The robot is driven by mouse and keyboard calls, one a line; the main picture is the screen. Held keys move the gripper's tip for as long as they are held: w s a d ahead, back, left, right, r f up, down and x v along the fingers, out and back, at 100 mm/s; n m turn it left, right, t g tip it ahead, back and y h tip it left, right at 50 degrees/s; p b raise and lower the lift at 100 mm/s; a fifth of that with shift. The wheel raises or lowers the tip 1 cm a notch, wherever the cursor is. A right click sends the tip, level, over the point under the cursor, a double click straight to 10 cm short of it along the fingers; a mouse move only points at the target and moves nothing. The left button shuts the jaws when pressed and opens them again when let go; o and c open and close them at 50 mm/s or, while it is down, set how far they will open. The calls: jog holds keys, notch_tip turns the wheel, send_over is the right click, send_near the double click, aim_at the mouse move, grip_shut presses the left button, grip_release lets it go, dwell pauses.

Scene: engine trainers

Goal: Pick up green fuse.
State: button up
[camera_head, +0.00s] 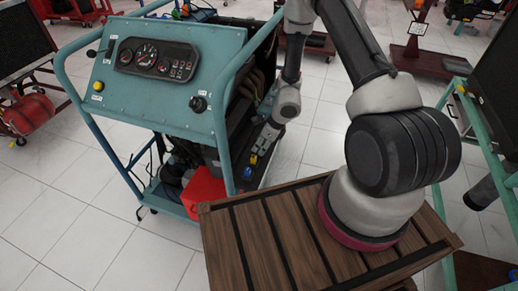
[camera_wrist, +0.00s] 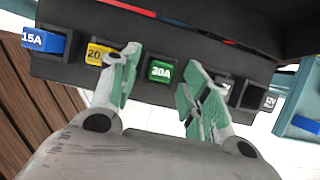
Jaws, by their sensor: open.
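The green fuse (camera_wrist: 160,71), marked 20A, sits in a black fuse holder (camera_wrist: 62,68) in the wrist view. My gripper (camera_wrist: 163,78) is open, with one finger on each side of the green fuse. The left finger overlaps the edge of the yellow fuse's place, and the right finger covers part of the slot to the right. The fingers look apart from the green fuse. In the head view my gripper (camera_head: 262,138) is at the side of the teal engine trainer, and the green fuse cannot be made out there.
A yellow fuse (camera_wrist: 97,54) and a blue 15A fuse (camera_wrist: 44,41) sit left of the green one. Another blue part (camera_wrist: 303,124) is at the right edge. The teal trainer (camera_head: 160,75) stands beside the slatted wooden table (camera_head: 250,245). A red box (camera_head: 203,193) is low on the trainer.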

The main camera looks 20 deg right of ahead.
jog(key=shift+c, duration=0.2)
jog(key=c, duration=0.8)
